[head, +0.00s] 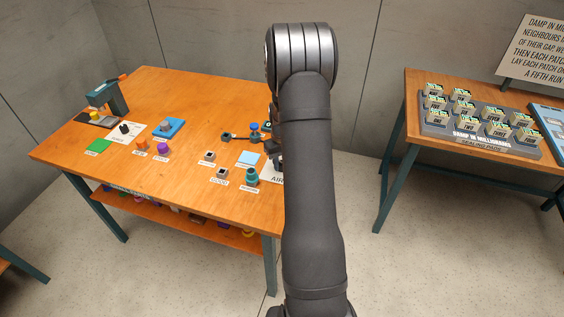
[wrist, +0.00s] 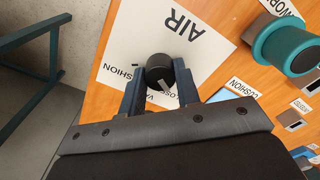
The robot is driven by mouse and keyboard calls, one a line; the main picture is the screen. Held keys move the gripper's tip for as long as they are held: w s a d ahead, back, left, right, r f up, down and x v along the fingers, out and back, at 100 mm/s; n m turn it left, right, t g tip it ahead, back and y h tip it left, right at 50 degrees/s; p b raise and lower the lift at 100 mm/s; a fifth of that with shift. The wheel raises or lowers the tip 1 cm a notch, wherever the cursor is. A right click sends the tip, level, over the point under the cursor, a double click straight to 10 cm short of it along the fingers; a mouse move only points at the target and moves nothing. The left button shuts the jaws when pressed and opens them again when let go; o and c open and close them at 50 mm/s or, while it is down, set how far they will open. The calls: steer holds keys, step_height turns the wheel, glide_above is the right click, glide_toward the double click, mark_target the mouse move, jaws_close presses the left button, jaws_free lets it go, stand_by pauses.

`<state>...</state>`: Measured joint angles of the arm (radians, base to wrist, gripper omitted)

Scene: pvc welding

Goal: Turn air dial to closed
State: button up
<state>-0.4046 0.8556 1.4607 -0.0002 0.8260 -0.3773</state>
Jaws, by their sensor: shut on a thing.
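The black air dial (wrist: 159,66) stands on a white card (wrist: 170,35) printed AIR, near the table edge in the wrist view. A pale mark shows on the dial's near side. My gripper (wrist: 158,78) is shut on the dial, one finger on each side. I cannot tell exactly where the dial points. In the head view my arm hides the dial and most of the gripper; only a corner of the AIR card (head: 276,178) shows.
A teal cylinder (wrist: 286,46) stands right of the card in the wrist view. A second table at right holds a grey tray (head: 470,138) of pads.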

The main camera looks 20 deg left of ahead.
stand_by(0.5)
steer(key=o, duration=1)
step_height(320, 180, up, 18)
steer(key=shift+f, duration=0.25)
steer(key=shift+f, duration=0.15)
step_height(320, 180, down, 17)
steer(key=shift+f, duration=0.15)
stand_by(0.4)
